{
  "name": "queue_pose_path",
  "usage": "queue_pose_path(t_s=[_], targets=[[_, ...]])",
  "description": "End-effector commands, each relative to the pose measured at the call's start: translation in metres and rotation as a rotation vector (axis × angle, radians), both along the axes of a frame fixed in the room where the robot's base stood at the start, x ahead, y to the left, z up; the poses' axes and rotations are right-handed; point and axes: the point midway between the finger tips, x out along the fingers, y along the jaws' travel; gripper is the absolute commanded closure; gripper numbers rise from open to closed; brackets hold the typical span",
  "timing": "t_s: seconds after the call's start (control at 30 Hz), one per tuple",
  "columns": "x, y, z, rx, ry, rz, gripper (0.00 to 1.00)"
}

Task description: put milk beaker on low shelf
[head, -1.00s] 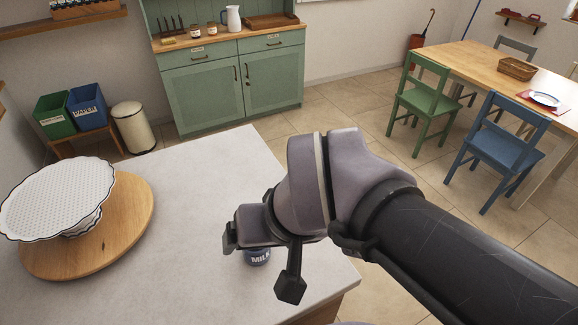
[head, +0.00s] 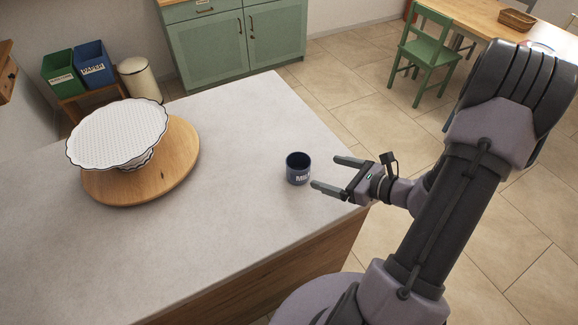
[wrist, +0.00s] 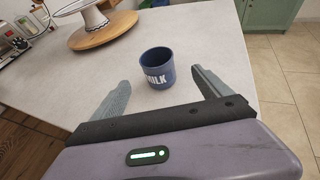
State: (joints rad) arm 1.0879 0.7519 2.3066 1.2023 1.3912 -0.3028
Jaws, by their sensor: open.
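The milk beaker (head: 298,169) is a small dark blue cup with white lettering. It stands upright on the pale countertop (head: 235,225), near its right edge. My gripper (head: 328,173) is open, low over the counter just to the right of the beaker, with its fingers pointing at it. In the wrist view the beaker (wrist: 158,68) stands ahead of and between the two open fingertips (wrist: 158,80). It looks just beyond them, not held. No low shelf can be made out in these frames.
A white scalloped cake stand (head: 118,133) is on a round wooden board (head: 180,165) at the counter's left. Green cabinets (head: 235,45), bins (head: 92,64) and a green chair (head: 425,55) stand beyond. The counter between board and beaker is clear.

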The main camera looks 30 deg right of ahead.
Motion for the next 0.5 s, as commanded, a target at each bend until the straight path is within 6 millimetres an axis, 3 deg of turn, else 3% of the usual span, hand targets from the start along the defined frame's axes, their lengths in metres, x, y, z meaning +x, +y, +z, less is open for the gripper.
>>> queue_pose_path(t_s=[0.2, 0.5], targets=[[0.053, 0.027, -0.028, -0.002, 0.001, 0.009, 0.12], [0.086, 0.044, -0.042, -0.003, 0.001, 0.01, 0.12]])
